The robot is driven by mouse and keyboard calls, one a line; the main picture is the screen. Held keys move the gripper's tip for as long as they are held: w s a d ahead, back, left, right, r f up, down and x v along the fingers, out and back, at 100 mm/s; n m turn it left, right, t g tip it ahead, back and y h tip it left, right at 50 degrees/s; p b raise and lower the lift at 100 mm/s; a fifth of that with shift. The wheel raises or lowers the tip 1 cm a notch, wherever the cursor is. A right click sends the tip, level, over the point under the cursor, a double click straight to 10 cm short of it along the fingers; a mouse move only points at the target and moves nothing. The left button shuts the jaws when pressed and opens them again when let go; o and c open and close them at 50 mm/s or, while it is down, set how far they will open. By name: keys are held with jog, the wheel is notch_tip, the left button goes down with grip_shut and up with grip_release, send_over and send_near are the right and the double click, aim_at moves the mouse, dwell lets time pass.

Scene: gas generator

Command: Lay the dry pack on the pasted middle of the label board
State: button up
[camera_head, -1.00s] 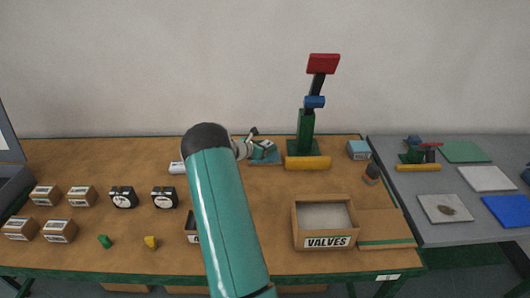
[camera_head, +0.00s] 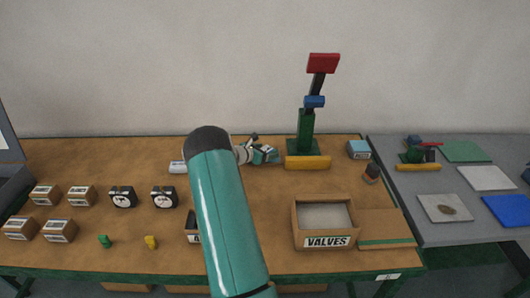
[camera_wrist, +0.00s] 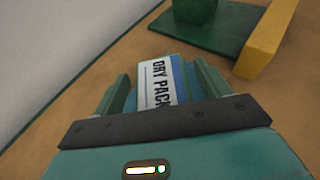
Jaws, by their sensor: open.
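The dry pack, with a white "DRY PACK" label (camera_wrist: 158,85), lies on the brown bench in the wrist view. My gripper (camera_wrist: 163,84) is open, with one green finger on each side of the pack; whether they touch it I cannot tell. In the head view my gripper (camera_head: 268,155) is low over the bench behind my arm and mostly covers the pack. A grey board (camera_head: 432,217) with a brownish patch (camera_head: 447,210) in its middle lies on the grey table at the right; it looks like the pasted label board.
A green stand (camera_head: 306,130) with a red top and a yellow bar (camera_head: 307,163) stand just right of my gripper. An open VALVES box (camera_head: 325,242) is nearer the front. Green (camera_head: 465,151), white (camera_head: 487,178) and blue (camera_head: 508,211) plates lie around the grey board.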

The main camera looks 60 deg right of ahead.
jog(key=v, duration=1.2)
jog(key=shift+r, duration=0.1)
jog(key=shift+w+a+r, duration=0.1)
jog(key=shift+a+r, duration=0.05)
jog(key=w+a+r+m+t+y, duration=0.1)
jog(key=a+r+m+y, duration=0.15)
jog(key=a+r, duration=0.45)
jog(key=w+a+r+m+t+y, duration=0.1)
jog(key=a+r+m+t, duration=0.2)
jog(key=a, duration=0.7)
jog(key=a+r+m+y, duration=0.25)
jog(key=a+r, duration=0.35)
jog(key=a, duration=0.3)
jog(key=s+a+r+m+t+y, duration=0.2)
jog(key=s+a, duration=0.2)
jog(key=a, duration=0.6)
jog(key=s+a+r+m+t+y, duration=0.2)
jog(key=s+a, duration=0.2)
jog(key=a, duration=0.7)
jog(key=s+a+r+m+t+y, duration=0.1)
jog(key=s+a+r+m+y, duration=0.1)
jog(key=a, duration=0.9)
jog(key=shift+s+t+y, duration=0.4)
jog(key=shift+s+y, duration=0.1)
jog(key=shift+s, duration=0.4)
jog(key=shift+d+r, duration=0.1)
